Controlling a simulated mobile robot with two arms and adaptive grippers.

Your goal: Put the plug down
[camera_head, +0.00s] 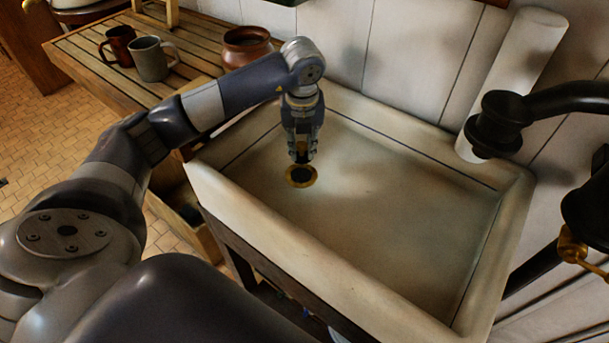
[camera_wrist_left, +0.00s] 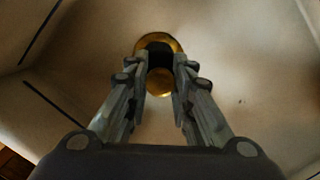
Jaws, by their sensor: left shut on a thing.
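My left gripper (camera_head: 302,158) points straight down into the pale stone sink (camera_head: 400,190), over the sink's left part. It is shut on the plug, a small brass-coloured round piece (camera_wrist_left: 160,80) between the fingertips in the left wrist view. In the head view the plug is mostly hidden by the fingers. Just below the fingertips is the drain (camera_head: 301,177), a dark hole with a brass ring; it also shows behind the plug in the left wrist view (camera_wrist_left: 158,40). The plug appears above or near the hole; the exact gap cannot be told.
The sink's raised rim surrounds the drain, and its right part is empty. A slatted wooden counter (camera_head: 85,55) on the left holds a grey mug (camera_head: 150,60), a red-brown mug (camera_head: 120,45) and a brown pot (camera_head: 246,45).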

